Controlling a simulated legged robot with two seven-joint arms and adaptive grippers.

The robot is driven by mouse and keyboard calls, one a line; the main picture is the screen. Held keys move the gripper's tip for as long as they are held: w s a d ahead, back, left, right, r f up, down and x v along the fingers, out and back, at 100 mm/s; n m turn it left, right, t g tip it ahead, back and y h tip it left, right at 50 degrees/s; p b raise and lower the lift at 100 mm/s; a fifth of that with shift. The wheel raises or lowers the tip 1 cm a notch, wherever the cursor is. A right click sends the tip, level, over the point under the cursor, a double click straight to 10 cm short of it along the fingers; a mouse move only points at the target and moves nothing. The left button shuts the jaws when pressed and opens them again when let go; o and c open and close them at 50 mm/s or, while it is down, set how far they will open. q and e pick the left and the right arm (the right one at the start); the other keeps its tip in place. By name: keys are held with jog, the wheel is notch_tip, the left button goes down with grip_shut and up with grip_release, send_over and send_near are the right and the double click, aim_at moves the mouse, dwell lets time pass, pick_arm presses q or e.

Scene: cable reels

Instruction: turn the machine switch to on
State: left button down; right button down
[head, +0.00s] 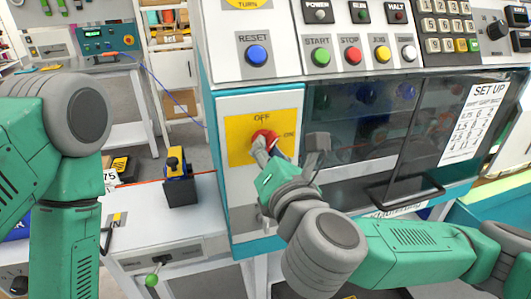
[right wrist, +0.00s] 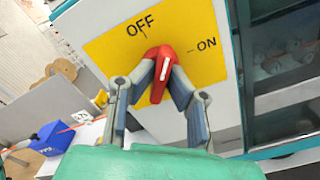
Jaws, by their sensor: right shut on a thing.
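The red machine switch (head: 265,137) sits on a yellow plate (head: 238,138) on the front of the machine, with OFF printed above it and ON to its right. In the right wrist view, the red knob (right wrist: 161,62) has a white mark that points upward between the two words. My right gripper (right wrist: 162,84) has one finger on each side of the knob and is shut on it. In the head view, my right gripper (head: 272,152) partly hides the switch. My left arm shows at the left edge, but its gripper is out of view.
Above the plate are a blue RESET button (head: 257,54) and a row of coloured buttons. A dark window with a handle (head: 405,190) lies to the right. A white bench (head: 150,213) with a yellow and black device (head: 178,185) stands to the left.

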jog(key=m+b, duration=0.3)
jog(key=m, duration=0.2)
jog(key=shift+w+d, duration=0.1)
jog(key=m+b, duration=0.3)
jog(key=m, duration=0.1)
jog(key=shift+m+b, duration=0.3)
jog(key=shift+m, duration=0.1)
jog(key=c, duration=1.1)
grip_release()
jog(key=shift+w, duration=0.2)
jog(key=shift+s, duration=0.3)
jog(key=shift+p+v, duration=0.3)
jog(key=shift+v, duration=3.55)
